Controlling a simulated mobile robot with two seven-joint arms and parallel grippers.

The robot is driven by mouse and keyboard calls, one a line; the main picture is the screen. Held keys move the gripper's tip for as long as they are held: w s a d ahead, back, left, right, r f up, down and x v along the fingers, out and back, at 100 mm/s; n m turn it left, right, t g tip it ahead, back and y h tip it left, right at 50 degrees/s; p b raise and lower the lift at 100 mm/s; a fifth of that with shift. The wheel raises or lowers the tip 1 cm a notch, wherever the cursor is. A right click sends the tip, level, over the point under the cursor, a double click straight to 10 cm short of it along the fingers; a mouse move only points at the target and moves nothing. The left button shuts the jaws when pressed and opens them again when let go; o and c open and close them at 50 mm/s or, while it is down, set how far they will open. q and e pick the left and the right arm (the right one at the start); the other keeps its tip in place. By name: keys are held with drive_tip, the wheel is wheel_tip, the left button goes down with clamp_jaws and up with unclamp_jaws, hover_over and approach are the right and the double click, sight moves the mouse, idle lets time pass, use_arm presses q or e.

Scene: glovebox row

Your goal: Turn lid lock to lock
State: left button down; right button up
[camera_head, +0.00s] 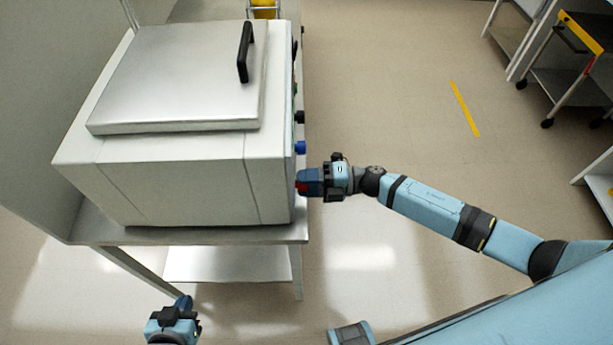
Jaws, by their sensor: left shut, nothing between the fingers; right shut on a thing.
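A white box-shaped unit (180,178) with a flat metal lid (180,75) stands on a shelf table; the lid lies closed, with a black handle (245,52) near its right edge. Controls line the right side of the unit, seen edge-on: a black knob (299,117), a blue knob (300,147) and a red part (302,187). My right gripper (308,183) is shut on the red part near the front corner. I cannot tell if this is the lid lock; its marking is hidden. My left gripper (184,303) is shut and empty, low in front of the table.
The table top edge (190,236) runs just under the unit, with a lower shelf (230,264) below. Open floor (400,90) lies to the right. Carts and shelving (565,85) stand at the far right, and a yellow item (264,8) is behind the unit.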

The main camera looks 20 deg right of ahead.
drive_tip(key=shift+m+p, duration=0.4)
drive_tip(key=shift+m, duration=0.6)
drive_tip(key=o, duration=0.9)
drive_tip(key=shift+o, duration=0.2)
